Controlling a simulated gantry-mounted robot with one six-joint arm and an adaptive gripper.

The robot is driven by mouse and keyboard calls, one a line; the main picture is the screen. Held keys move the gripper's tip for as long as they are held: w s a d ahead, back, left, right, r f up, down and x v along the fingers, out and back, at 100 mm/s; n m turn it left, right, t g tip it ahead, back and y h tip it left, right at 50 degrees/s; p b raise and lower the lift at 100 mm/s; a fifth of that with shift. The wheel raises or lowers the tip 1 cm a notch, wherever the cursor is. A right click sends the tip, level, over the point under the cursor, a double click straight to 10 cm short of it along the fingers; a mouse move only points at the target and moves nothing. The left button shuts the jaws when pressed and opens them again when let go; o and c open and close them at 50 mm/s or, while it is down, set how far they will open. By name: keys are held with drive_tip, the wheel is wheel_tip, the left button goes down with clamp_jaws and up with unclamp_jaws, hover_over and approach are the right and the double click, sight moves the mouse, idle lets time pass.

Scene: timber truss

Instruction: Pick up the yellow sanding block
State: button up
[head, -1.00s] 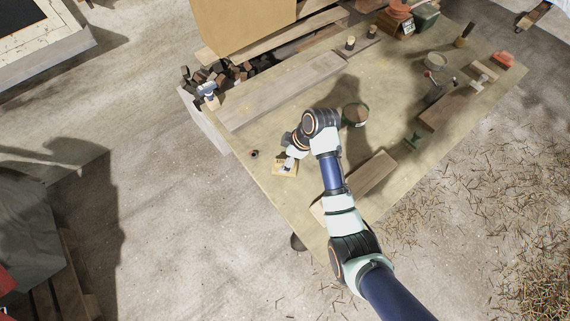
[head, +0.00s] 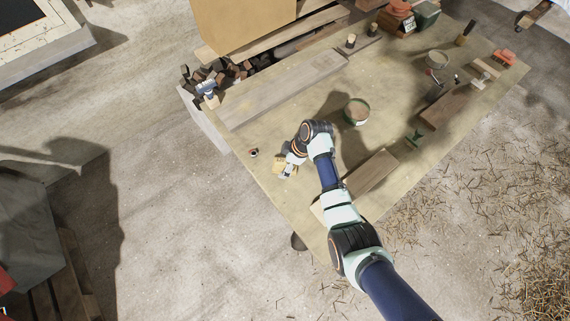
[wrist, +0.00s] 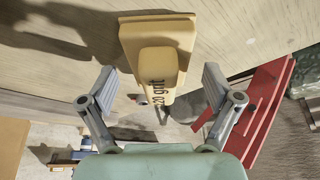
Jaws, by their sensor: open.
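The yellow sanding block (wrist: 158,70) shows in the wrist view, top centre, with "120 grit" lettering on it. It lies on the wooden bench (head: 262,178) near the front left edge in the head view, where my gripper (head: 287,171) partly covers it. In the wrist view my gripper (wrist: 159,88) is open and empty. Its two fingers are on the left and right of the lettered end of the block, with a gap on each side. I cannot tell how high the fingers are above the bench top.
A small dark round item (head: 253,153) lies left of my gripper. A green tin (head: 356,112) and a plank (head: 372,172) are to its right. A long board (head: 285,88) lies behind. A red object (wrist: 262,115) shows at right in the wrist view.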

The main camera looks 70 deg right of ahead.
drive_tip(key=c, duration=1.4)
wheel_tip(320, 180, up, 20)
drive_tip(key=shift+r+p, duration=0.1)
drive_tip(key=shift+p, duration=1)
drive_tip(key=shift+c, duration=0.2)
drive_tip(key=w+a+r+m+p, duration=0.1)
drive_tip(key=w+a+p, duration=0.2)
drive_tip(key=a, duration=1)
drive_tip(key=w+a+r+m+p, duration=0.1)
drive_tip(key=w+a+p, duration=0.2)
drive_tip(key=a, duration=1)
drive_tip(key=w+a+r+h+p, duration=0.1)
drive_tip(key=w+a+p, duration=0.2)
drive_tip(key=w+a, duration=0.4)
drive_tip(key=a, duration=0.7)
drive_tip(key=shift+r+m, duration=0.15)
drive_tip(key=shift+m, duration=0.25)
drive_tip(key=shift+w, duration=0.1)
